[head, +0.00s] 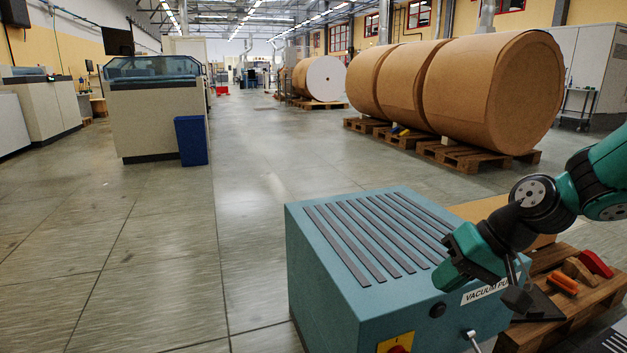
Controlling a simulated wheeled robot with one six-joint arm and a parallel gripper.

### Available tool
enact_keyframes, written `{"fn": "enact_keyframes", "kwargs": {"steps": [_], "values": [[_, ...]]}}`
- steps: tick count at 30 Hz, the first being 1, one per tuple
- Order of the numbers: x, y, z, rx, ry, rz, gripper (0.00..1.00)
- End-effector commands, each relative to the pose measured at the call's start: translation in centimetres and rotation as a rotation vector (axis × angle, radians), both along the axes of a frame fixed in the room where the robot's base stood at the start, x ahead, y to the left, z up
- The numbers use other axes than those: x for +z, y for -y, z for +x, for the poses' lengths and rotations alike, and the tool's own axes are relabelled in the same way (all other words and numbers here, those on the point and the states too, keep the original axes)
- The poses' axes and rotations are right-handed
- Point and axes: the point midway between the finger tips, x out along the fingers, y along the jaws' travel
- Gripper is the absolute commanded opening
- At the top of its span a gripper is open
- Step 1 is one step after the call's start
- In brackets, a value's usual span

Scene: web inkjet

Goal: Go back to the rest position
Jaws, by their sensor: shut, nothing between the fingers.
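My gripper (521,298) shows at the lower right, at the end of my green and black arm. It is shut and empty. It points down beside the labelled right front side of the teal vacuum pump cabinet (318,268). The wrist overlaps the right part of the cabinet's slotted top in the picture. I cannot tell the exact gap between the gripper and the cabinet.
A wooden pallet (560,325) at the lower right bears an orange object (563,283), a red one (596,264) and a cardboard box (480,208). A blue bin (190,141) stands left. The middle floor is clear.

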Motion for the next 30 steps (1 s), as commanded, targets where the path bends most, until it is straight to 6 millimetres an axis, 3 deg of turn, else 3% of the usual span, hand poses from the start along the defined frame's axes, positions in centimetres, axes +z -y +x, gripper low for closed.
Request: {"fn": "enact_keyframes", "kwargs": {"steps": [1,6,10,15,26,30], "values": [[2.7,-2.5,-2.6,0.090,0.014,-0.042,0.00],[6.7,-6.6,-10.2,0.307,0.032,-0.150,0.00],[8.4,-7.8,-15.0,0.429,0.049,-0.209,0.00],[9.9,-8.0,-20.3,0.560,0.075,-0.275,0.00],[19.3,-7.9,-20.2,0.557,0.069,-0.275,0.00],[24.5,-7.9,-20.2,0.556,0.070,-0.275,0.00]]}}
